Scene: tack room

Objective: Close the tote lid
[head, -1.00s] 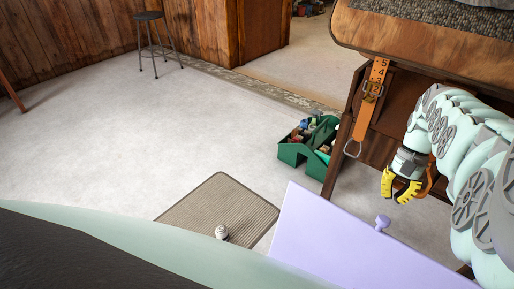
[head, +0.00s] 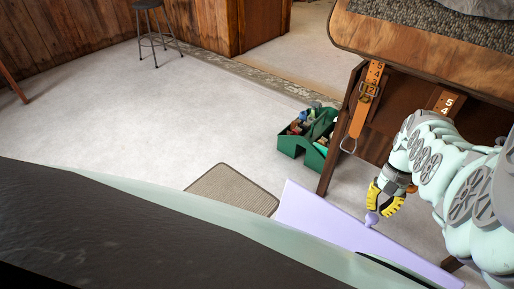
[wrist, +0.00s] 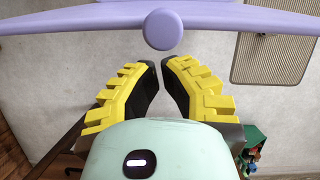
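The tote lid (head: 320,221) is a flat lavender panel, tilted up at the lower middle of the head view, with a round knob (head: 371,219) on its upper edge. In the wrist view the lid (wrist: 70,22) spans the top, and the knob (wrist: 163,30) faces me. My gripper (head: 379,211), with yellow-padded fingers, is beside the knob. In the wrist view my gripper (wrist: 161,68) is empty, its fingertips a little apart, with the knob just beyond them. The tote's body is mostly hidden behind my own body.
A wooden bench (head: 430,49) with a strap (head: 364,100) hanging from it stands at the right, close to my arm. A green caddy (head: 291,146) sits on the floor beside it. A mat (head: 232,190) lies behind the lid. A stool (head: 147,5) stands far back; the floor between is clear.

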